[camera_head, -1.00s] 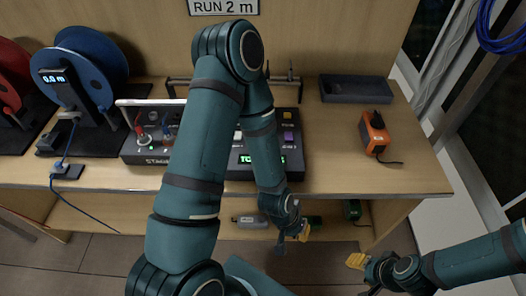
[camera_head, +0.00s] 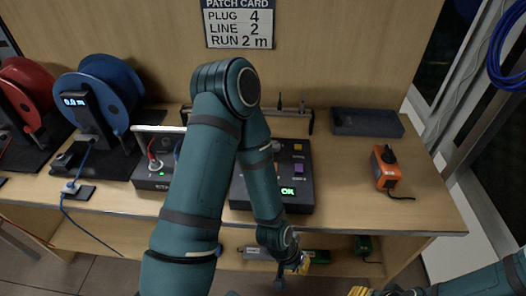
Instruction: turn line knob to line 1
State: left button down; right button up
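The line knob cannot be made out; my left arm covers much of the two dark boxes where it may be. The right box (camera_head: 304,200) has a green lit display ending in "OK" and small coloured buttons. The left box (camera_head: 148,183) has a red cable at its top and a green light. My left gripper (camera_head: 300,268) hangs in front of the bench, below its top edge and apart from the boxes; its finger opening is unclear. My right gripper (camera_head: 362,291) is at the bottom edge, mostly cut off. The patch card (camera_head: 239,24) reads PLUG 4, LINE 2, RUN 2 m.
A blue reel (camera_head: 118,85) and a red reel (camera_head: 22,95) stand at the left. A grey tray (camera_head: 366,122) and an orange device (camera_head: 385,168) lie at the right. The bench top (camera_head: 425,205) is clear at front right. A shelf beneath holds several items.

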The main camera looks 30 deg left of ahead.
aim_at(276, 147)
jog(key=u, duration=0.95)
jog(key=j+z, duration=0.15)
jog(key=k+l, duration=0.05)
